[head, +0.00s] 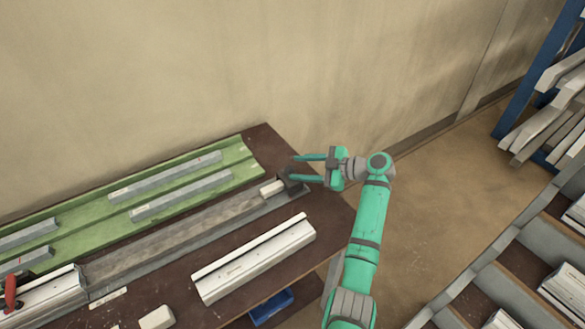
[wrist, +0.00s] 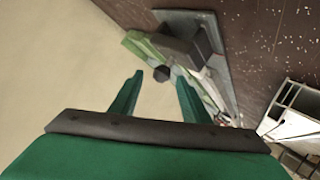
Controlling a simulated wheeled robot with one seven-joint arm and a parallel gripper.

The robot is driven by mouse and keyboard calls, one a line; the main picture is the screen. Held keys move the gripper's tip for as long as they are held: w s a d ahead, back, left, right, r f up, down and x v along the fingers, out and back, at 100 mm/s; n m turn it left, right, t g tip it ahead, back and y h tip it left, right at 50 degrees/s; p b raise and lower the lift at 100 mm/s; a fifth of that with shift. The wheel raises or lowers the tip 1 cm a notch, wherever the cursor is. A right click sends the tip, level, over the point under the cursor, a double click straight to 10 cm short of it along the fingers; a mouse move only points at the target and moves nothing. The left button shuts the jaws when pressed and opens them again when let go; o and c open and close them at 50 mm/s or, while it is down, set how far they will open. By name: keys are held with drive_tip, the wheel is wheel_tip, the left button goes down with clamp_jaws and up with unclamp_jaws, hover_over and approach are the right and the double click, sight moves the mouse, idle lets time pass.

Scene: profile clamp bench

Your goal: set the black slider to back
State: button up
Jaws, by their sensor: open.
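The black slider (head: 290,183) is a small dark block at the right end of a long grey rail (head: 180,236) on the bench. A pale block sits beside it on its left. My gripper (head: 294,168) is open with its fingers pointing left, at the slider's end of the rail. The lower finger overlaps the slider in the head view, so I cannot tell if they touch. In the wrist view the open fingers (wrist: 160,88) have nothing between them. A dark round knob (wrist: 161,73) shows just beyond the tips, with a dark block (wrist: 203,43) to its right.
A green tray (head: 245,152) with several grey bars lies behind the rail. A white profile (head: 255,260) lies in front. A red-handled clamp (head: 11,291) is at the far left. A blue bin (head: 271,307) is below the bench edge. Racks stand right.

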drive_tip(key=v, duration=0.7)
drive_tip(key=shift+f, duration=0.15)
